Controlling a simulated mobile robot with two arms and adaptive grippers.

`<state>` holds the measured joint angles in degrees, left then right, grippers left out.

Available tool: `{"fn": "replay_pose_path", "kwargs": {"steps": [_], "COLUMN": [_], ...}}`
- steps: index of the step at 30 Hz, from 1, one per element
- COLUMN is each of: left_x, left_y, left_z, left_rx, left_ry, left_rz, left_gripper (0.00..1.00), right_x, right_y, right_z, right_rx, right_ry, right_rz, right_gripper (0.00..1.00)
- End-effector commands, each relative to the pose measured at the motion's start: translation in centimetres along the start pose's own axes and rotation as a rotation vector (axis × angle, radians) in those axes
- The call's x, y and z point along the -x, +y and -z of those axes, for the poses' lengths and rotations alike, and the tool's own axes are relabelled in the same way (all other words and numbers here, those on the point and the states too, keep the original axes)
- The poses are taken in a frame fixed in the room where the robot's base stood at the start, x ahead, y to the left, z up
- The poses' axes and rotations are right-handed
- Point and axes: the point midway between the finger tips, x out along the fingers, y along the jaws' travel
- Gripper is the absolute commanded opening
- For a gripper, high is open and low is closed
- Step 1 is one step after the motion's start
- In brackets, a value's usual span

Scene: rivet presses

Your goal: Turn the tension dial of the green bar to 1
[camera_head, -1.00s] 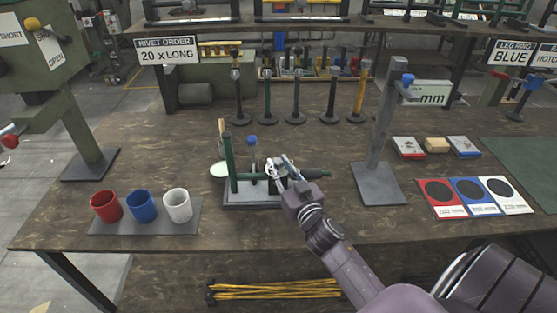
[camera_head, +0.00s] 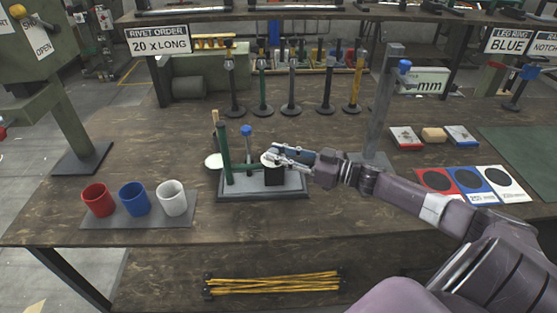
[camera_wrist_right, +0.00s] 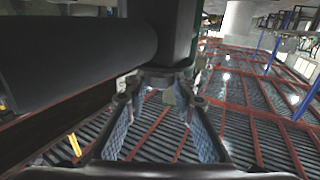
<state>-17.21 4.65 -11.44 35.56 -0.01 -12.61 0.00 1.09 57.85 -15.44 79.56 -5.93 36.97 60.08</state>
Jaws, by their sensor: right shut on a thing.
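The small fixture has a grey base plate (camera_head: 250,193) on the table, with an upright green bar (camera_head: 224,155) at its left. A pale round disc (camera_head: 267,160), seemingly the tension dial, sits above a black block on the plate. My right gripper (camera_head: 276,157) comes in from the right and is shut at this dial; its fingers cover part of it. The number setting cannot be read. In the right wrist view a large black cylinder (camera_wrist_right: 80,60) fills the upper left, close to the fingers. My left gripper is not in view.
A blue-knobbed lever (camera_head: 247,145) and a white disc (camera_head: 213,161) stand beside the bar. Red (camera_head: 98,199), blue (camera_head: 134,198) and white (camera_head: 172,197) cups sit at left. A grey post (camera_head: 383,110) rises behind my right arm. Several stands line the back.

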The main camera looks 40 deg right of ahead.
Motion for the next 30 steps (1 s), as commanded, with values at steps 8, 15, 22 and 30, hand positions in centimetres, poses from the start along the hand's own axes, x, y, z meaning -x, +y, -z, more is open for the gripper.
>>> {"fn": "replay_pose_path", "kwargs": {"steps": [8,15,22,30], "left_x": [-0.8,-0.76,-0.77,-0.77], "left_y": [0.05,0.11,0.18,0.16], "left_z": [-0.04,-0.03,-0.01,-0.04], "left_rx": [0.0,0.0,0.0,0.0], "left_ry": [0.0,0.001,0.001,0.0], "left_rz": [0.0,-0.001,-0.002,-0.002], "left_gripper": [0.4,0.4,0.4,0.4], "right_x": [-0.05,-0.06,-0.07,-0.05], "right_y": [-0.02,-0.07,-0.07,-0.03], "right_z": [-0.01,0.03,0.01,-0.01], "right_rx": [0.0,-0.001,-0.001,0.0], "right_ry": [0.001,0.001,0.001,0.0], "right_rz": [0.044,0.046,0.045,0.044], "right_gripper": [0.0,0.0,0.36,0.41]}}
